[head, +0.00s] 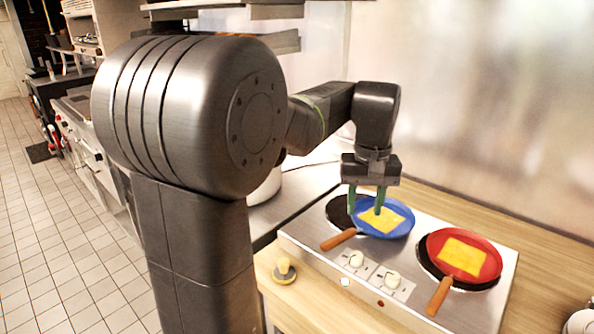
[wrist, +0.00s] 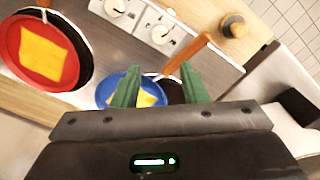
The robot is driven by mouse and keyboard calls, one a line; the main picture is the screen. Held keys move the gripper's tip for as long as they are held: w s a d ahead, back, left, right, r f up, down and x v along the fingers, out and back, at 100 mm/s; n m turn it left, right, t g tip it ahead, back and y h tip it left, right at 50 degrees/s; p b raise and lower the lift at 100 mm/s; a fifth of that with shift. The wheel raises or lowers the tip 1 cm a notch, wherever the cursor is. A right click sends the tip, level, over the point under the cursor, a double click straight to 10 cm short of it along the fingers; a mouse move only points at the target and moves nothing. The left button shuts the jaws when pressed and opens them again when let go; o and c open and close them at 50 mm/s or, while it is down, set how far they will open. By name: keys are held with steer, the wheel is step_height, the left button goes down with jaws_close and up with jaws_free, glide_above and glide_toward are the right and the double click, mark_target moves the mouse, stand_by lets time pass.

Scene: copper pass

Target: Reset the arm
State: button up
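My gripper (head: 366,206) points down over the blue plate at the left burner of the cooktop. Its two green fingers are apart, with nothing seen held between them. In the wrist view the fingers (wrist: 160,72) also stand apart, in front of the blue plate (wrist: 108,93). I cannot tell whether the fingertips touch the plate or its yellow square. The blue plate (head: 401,228) lies on a dark pan with an orange handle (head: 338,240) and bears a yellow square (head: 382,219).
A red plate (head: 490,268) with a yellow square (head: 461,257) lies on a second dark pan at the right. The steel cooktop (head: 318,255) has two white knobs. A small knobbed object (head: 284,272) stands on the wooden counter. A wall rises behind. Tiled floor lies open at left.

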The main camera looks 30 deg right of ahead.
mark_target(357, 255)
step_height(357, 255, down, 14)
steer(key=shift+r, duration=0.1)
stand_by(0.6)
steer(key=shift+f, duration=0.25)
steer(key=shift+r+m, duration=0.1)
steer(key=shift+m, duration=0.3)
steer(key=m+b, duration=0.1)
steer(key=m, duration=0.3)
steer(key=shift+m, duration=0.4)
steer(key=m+b, duration=0.2)
steer(key=m, duration=0.4)
step_height(357, 255, up, 8)
steer(key=shift+f, duration=0.15)
steer(key=shift+r, duration=0.7)
stand_by(0.5)
